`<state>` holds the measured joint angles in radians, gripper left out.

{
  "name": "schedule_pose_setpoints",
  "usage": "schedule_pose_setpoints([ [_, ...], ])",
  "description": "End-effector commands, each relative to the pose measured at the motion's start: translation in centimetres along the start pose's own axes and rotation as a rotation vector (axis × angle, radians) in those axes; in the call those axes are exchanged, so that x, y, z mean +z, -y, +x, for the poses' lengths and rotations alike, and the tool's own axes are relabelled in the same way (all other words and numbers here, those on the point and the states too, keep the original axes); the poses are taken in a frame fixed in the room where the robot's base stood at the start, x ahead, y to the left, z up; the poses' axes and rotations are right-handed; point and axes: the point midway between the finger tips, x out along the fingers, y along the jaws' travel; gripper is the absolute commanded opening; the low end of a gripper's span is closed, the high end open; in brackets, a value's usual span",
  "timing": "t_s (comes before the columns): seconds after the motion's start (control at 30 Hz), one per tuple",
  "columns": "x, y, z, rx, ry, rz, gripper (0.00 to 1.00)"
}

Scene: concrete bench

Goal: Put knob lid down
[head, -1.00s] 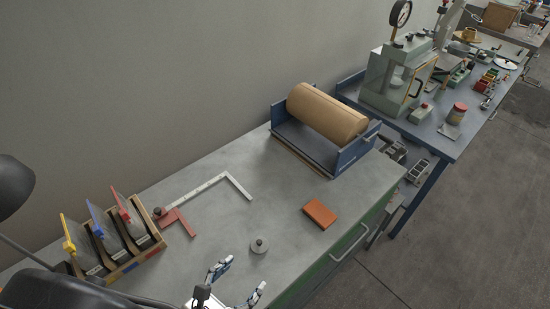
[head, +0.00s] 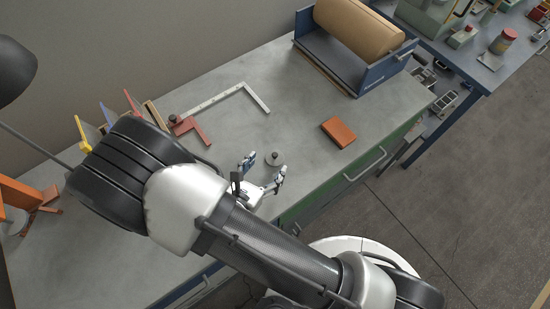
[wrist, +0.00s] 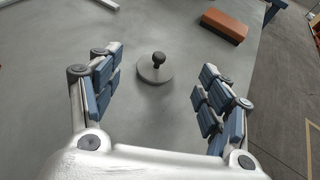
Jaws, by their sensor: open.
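The knob lid (head: 274,158) is a small grey disc with a dark round knob on top. It lies flat on the concrete bench (head: 228,137), knob up. In the wrist view the lid (wrist: 155,68) sits in the middle, just beyond the fingertips and between their lines. My gripper (head: 264,166) is open and empty, its two fingers spread to either side of the lid. In the wrist view my gripper (wrist: 158,75) shows blue-padded fingers at left and right, neither seen touching the lid.
An orange-brown block (head: 339,132) lies right of the lid near the bench's front edge. A pale L-shaped square (head: 222,101) and a red angle piece (head: 190,130) lie to the left. A blue cradle with a tan roll (head: 358,30) stands at the back.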

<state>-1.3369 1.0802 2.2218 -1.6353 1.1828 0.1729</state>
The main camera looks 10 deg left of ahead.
Motion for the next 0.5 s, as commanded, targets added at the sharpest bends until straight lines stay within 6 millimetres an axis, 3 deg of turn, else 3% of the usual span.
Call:
schedule_pose_setpoints([
  [0.5,0.0,-0.1,5.4,-0.001,0.001,0.001,0.71],
])
